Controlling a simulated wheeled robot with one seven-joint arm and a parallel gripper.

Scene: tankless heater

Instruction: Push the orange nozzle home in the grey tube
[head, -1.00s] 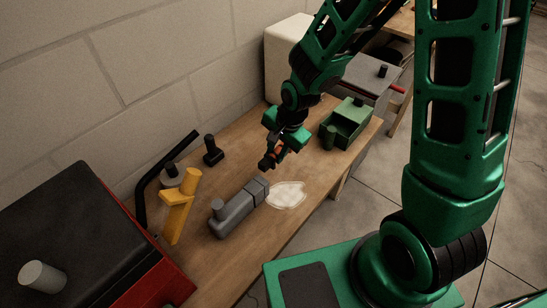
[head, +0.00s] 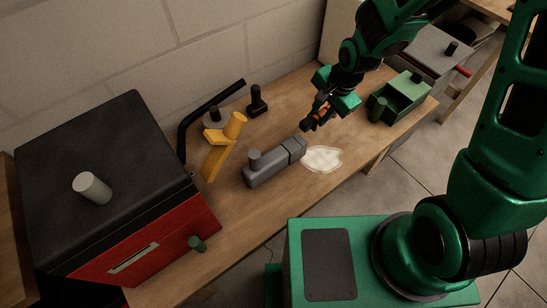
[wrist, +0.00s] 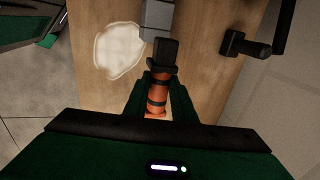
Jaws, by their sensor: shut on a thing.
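The grey tube (head: 268,170) lies on the wooden bench with a short round knob on top. Its near end (wrist: 157,18) shows at the top of the wrist view. My gripper (head: 317,118) is above the bench by the tube's right end. In the wrist view my gripper (wrist: 160,98) is shut on the orange nozzle (wrist: 157,97), which has dark bands and a black square tip. The tip points at the tube and overlaps its end in the picture; I cannot tell whether they touch. The tip looks slightly off to the right of the tube.
A pale patch (head: 322,159) lies beside the tube. A yellow tool (head: 221,146), a black upright piece (head: 257,102) and a black bent bar (head: 205,112) are behind. A green open box (head: 401,99) stands right, a red and black toolbox (head: 110,180) left.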

